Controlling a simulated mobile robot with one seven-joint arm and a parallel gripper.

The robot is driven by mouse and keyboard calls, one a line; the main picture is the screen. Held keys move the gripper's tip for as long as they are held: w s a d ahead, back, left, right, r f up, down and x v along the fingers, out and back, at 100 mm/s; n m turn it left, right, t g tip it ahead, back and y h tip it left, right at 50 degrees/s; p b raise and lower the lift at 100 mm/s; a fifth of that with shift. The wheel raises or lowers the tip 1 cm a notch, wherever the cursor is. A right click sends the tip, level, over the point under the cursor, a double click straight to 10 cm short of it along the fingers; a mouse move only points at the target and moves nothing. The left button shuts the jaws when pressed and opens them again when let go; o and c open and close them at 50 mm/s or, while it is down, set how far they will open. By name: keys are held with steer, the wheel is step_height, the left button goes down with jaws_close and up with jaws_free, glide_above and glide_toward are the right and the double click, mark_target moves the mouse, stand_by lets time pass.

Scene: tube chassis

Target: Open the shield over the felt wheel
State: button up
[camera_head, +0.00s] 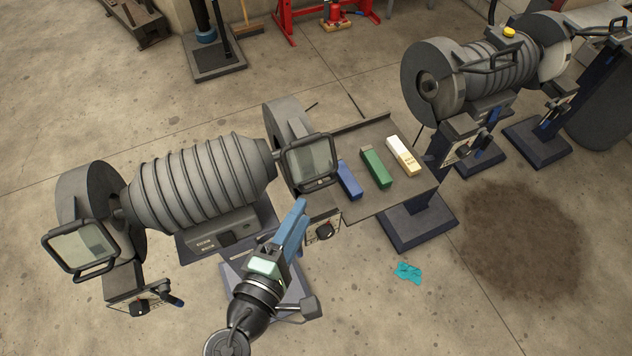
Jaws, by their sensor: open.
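A large grey bench grinder (200,185) stands at centre left with a wheel housing at each end. A framed clear shield (311,161) stands over the front of its right housing (285,122). A second framed shield (80,248) is in front of the left housing (88,195). I cannot tell which wheel is felt, as housings and shields hide the wheels. My gripper (298,212), with blue fingers, is open, just below and left of the right shield, apart from it as far as I can tell. The gap between the fingers is hard to see.
A tray (395,200) right of the grinder holds blue (349,180), green (376,168) and white (403,156) bars. A control box with a knob (325,231) sits below the right shield. Another grinder (495,65) stands at upper right. A teal rag (408,272) lies on open floor.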

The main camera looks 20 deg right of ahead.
mark_target(314, 190)
steer(key=p+x, duration=0.1)
steer(key=x, duration=0.7)
steer(key=shift+d, duration=0.1)
steer(key=shift+c, duration=0.2)
jaws_close()
steer(key=shift+w, duration=0.1)
